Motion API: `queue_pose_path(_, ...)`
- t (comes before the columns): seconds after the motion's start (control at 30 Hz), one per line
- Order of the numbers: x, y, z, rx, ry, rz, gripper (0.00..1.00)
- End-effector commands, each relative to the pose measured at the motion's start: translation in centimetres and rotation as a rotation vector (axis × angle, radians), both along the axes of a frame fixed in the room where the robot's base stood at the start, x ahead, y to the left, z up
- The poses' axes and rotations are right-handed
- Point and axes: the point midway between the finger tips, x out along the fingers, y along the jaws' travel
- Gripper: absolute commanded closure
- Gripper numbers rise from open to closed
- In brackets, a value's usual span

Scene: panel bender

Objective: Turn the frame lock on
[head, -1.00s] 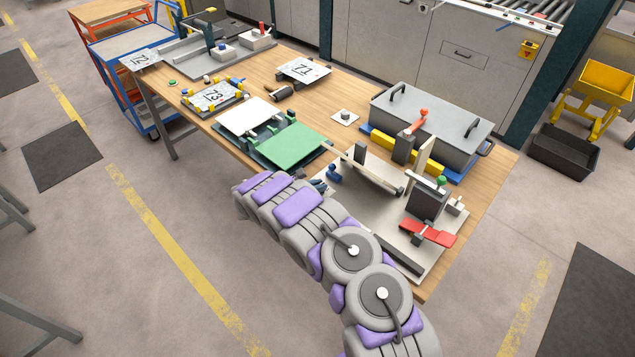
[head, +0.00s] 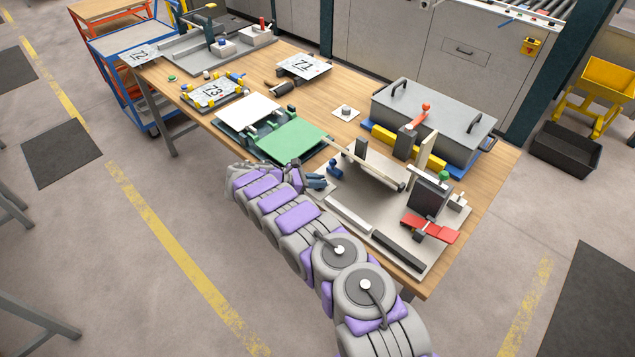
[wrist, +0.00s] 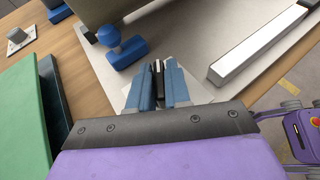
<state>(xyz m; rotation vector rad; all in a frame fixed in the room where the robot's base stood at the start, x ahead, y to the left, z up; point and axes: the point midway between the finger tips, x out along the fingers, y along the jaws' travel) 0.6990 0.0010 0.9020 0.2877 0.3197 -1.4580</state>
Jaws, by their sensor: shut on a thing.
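My gripper (wrist: 158,78) has its blue fingers close together over the left corner of the grey fixture plate (wrist: 190,25); in the head view (head: 317,183) it is at the plate's left end. The fingers are shut on a narrow dark piece (wrist: 158,67), mostly hidden between them; I cannot tell whether this is the frame lock. A blue knob on a blue base (wrist: 110,37) stands just beyond the fingertips, apart from them, and shows in the head view (head: 334,168). Nothing visible is labelled as the frame lock.
A white bar (wrist: 258,46) and black bar (head: 397,249) line the plate's front edge. A green panel (head: 292,138) lies left. A lidded grey box (head: 440,115) stands behind.

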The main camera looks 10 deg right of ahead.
Motion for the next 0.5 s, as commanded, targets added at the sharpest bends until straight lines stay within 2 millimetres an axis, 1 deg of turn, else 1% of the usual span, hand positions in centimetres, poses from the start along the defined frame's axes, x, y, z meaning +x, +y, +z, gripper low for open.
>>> queue_pose_path(0.43,0.19,0.13,0.22,0.001,-0.006,0.001,1.0)
queue_pose_path(0.47,0.2,0.14,0.23,0.001,-0.007,0.0,0.81)
queue_pose_path(0.5,0.19,0.13,0.24,0.0,-0.007,0.0,0.77)
